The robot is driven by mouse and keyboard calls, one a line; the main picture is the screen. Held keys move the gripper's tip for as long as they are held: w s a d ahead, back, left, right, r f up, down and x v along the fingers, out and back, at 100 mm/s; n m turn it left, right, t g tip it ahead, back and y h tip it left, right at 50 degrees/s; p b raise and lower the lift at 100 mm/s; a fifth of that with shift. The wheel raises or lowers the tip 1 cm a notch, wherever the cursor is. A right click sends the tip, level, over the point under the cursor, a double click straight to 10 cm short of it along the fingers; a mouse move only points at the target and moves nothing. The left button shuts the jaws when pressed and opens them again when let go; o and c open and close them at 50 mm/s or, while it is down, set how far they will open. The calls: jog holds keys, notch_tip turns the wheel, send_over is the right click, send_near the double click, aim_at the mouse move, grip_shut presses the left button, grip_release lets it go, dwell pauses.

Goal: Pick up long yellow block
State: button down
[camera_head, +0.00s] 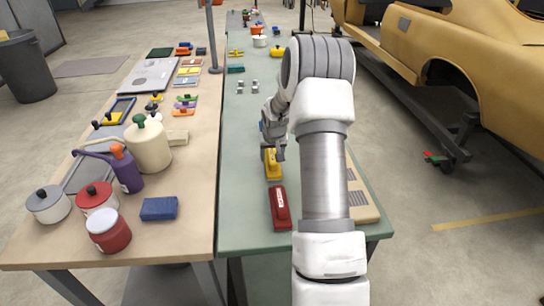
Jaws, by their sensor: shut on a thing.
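The long yellow block (273,171) is on the green table (247,205), just beyond a red block. My gripper (271,150) is at its far part, with the fingers pointing down. The gripper is shut on the yellow block. The fingers hide part of its far end. I cannot tell whether the block is touching the table or slightly raised.
A red block (280,208) lies close in front of the yellow block. A tan panel (360,190) is at the right edge, partly behind my arm. Bottles, pots and a blue block (159,208) crowd the left table. The green table's left strip is clear.

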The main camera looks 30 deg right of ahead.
aim_at(274, 150)
jog(key=r, duration=0.4)
jog(key=shift+s+d+r, duration=0.15)
jog(key=shift+d+r, duration=0.2)
jog(key=shift+r, duration=0.05)
jog(key=s+d+r, duration=0.5)
jog(key=d+r, duration=0.1)
jog(key=d, duration=0.3)
jog(key=shift+s+d+r, duration=0.15)
jog(key=shift+s+r, duration=0.05)
jog(key=shift+s, duration=0.2)
